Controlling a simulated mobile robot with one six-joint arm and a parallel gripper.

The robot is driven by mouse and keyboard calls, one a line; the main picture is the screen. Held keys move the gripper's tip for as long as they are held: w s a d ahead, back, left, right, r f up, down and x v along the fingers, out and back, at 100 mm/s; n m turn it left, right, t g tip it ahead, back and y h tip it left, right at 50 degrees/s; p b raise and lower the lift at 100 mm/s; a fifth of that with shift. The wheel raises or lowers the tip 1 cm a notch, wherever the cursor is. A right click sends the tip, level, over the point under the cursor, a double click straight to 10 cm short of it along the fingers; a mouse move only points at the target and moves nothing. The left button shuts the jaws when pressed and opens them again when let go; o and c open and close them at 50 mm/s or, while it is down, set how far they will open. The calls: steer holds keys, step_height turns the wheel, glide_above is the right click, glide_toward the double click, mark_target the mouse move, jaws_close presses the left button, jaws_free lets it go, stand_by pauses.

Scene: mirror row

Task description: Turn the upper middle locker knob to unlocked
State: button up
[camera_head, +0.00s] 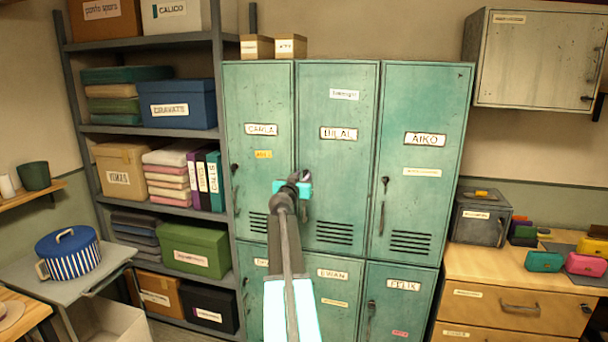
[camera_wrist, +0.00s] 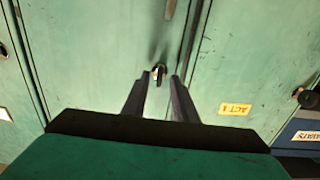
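The upper middle locker (camera_head: 338,90) is a green door with a name plate reading something like "BILAL". My gripper (camera_head: 303,177) is raised in front of this door's left edge and hides most of the knob area in the head view. In the wrist view the small dark knob (camera_wrist: 158,71) shows between the tips of my two dark fingers (camera_wrist: 160,77), which stand apart with a gap on each side of it. I cannot tell whether the fingers touch the knob or how far it is turned. The door's handle (camera_wrist: 168,10) shows beyond it.
The Carla locker (camera_head: 258,100) is on the left and the Aiko locker (camera_head: 425,100) on the right, with its own knob and handle (camera_head: 383,200). Lower lockers sit beneath. A loaded shelf (camera_head: 150,130) stands left, a wooden drawer unit (camera_head: 500,275) right.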

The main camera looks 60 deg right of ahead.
steer(key=shift+w+d, duration=0.2)
steer(key=shift+d, duration=0.35)
jaws_close()
steer(key=shift+w+d, duration=0.1)
steer(key=shift+d, duration=0.2)
steer(key=shift+a, duration=0.3)
